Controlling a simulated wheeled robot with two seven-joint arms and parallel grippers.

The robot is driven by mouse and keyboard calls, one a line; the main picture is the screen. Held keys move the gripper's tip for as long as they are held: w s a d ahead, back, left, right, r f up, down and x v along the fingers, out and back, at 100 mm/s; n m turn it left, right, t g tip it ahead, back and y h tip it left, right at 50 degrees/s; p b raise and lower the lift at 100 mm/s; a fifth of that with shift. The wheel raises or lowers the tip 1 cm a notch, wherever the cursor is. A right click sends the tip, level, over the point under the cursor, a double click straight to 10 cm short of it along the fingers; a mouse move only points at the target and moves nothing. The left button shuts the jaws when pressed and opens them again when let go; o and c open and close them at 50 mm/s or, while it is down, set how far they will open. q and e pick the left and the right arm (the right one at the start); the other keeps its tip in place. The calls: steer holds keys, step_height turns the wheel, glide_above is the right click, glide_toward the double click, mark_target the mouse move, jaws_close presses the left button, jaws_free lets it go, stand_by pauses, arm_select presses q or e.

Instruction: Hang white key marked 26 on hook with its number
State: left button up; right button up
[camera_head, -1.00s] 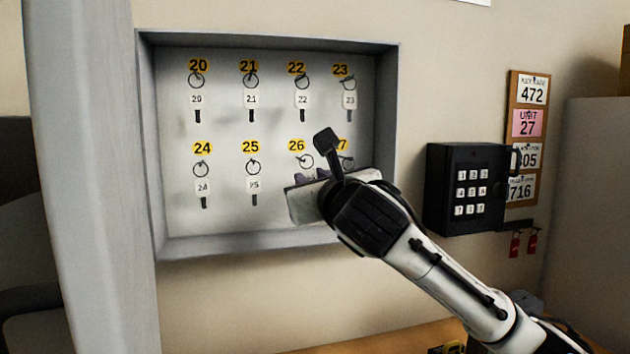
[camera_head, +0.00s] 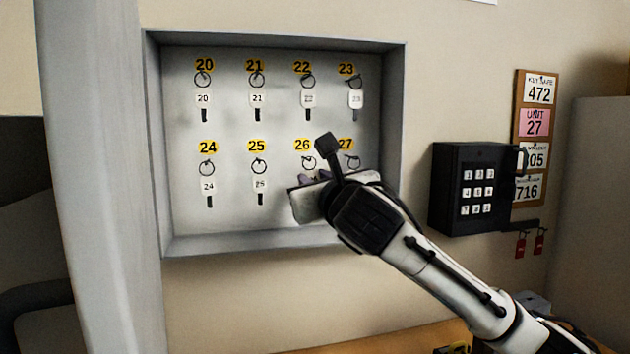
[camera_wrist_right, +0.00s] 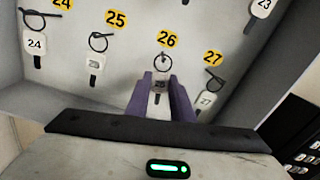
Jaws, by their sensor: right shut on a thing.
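The white key tag marked 26 (camera_wrist_right: 160,84) is between the purple fingers of my right gripper (camera_wrist_right: 160,88) in the right wrist view, and the gripper is shut on it. The tag's ring (camera_wrist_right: 162,63) shows above the fingers, just below the yellow 26 label (camera_wrist_right: 167,39). Whether the ring is around the hook or only in front of it, I cannot tell. In the head view, my right gripper (camera_head: 308,180) is at the lower right of the key cabinet, and its body hides the tag; the ring (camera_head: 308,161) shows under label 26 (camera_head: 303,145). My left gripper is not in view.
The cabinet (camera_head: 230,243) has a raised grey frame around it. Neighbouring keys hang close by: key 25 (camera_head: 260,184) on the left and key 27 (camera_wrist_right: 207,99) on the right. A black keypad box (camera_head: 468,190) is mounted to the right of the cabinet.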

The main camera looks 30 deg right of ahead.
steer(key=o, duration=0.9)
steer(key=shift+c, duration=0.2)
steer(key=b+v, duration=0.1)
steer(key=v, duration=0.9)
steer(key=shift+s, duration=0.15)
